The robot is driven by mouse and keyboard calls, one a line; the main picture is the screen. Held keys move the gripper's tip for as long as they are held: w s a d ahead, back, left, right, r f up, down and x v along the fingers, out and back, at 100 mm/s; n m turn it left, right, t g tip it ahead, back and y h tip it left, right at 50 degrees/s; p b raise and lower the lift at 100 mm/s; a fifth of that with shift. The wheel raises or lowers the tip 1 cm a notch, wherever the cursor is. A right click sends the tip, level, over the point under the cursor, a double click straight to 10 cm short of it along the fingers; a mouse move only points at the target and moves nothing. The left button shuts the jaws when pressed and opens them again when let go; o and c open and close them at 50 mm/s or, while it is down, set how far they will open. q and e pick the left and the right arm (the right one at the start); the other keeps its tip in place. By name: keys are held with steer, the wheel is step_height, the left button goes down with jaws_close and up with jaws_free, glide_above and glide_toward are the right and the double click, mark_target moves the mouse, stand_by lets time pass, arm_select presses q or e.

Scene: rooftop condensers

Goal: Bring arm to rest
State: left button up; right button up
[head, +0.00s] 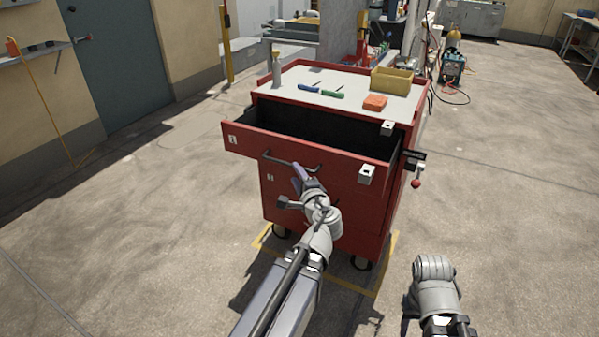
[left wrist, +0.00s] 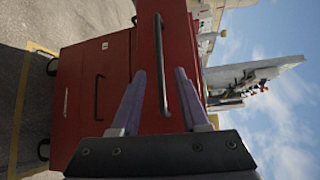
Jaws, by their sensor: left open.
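My left gripper (head: 298,182) is open in front of the red tool cabinet's (head: 345,210) pulled-out top drawer (head: 335,168). Its two purple-grey fingers (left wrist: 160,75) stand apart in the left wrist view. The drawer's dark bar handle (head: 290,163) lies close by the fingertips. In the left wrist view the handle (left wrist: 158,50) shows between the fingers; I cannot tell whether it touches them. The visible drawer inside is dark and looks empty. Part of my right arm (head: 436,285) shows at the lower right, but its gripper is not in view.
The cabinet top holds a spray bottle (head: 276,68), a yellow bin (head: 392,79), an orange block (head: 375,102) and blue (head: 309,88) and green (head: 333,93) tools. A red-knobbed lever (head: 416,178) sticks out at the cabinet's right.

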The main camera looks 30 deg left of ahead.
arm_select(q)
steer(key=shift+s+d, duration=0.1)
steer(key=shift+s, duration=0.05)
stand_by(0.3)
steer(key=s+d+f+n+g+h, duration=0.3)
steer(key=s+d+f, duration=0.1)
steer(key=d+f, duration=0.3)
steer(key=s+d+f+n+g+h, duration=0.3)
steer(key=d+f+g, duration=0.1)
steer(key=d+f, duration=0.3)
steer(key=s+d+f+g+h, duration=0.2)
steer(key=s+d, duration=0.4)
steer(key=d, duration=0.1)
steer(key=s+d+f+g+h, duration=0.25)
steer(key=s+d, duration=0.25)
steer(key=d, duration=0.3)
step_height(320, 180, up, 28)
steer(key=p, duration=2.8)
steer(key=shift+a+r+n+p, duration=0.15)
steer(key=shift+n+p, duration=0.15)
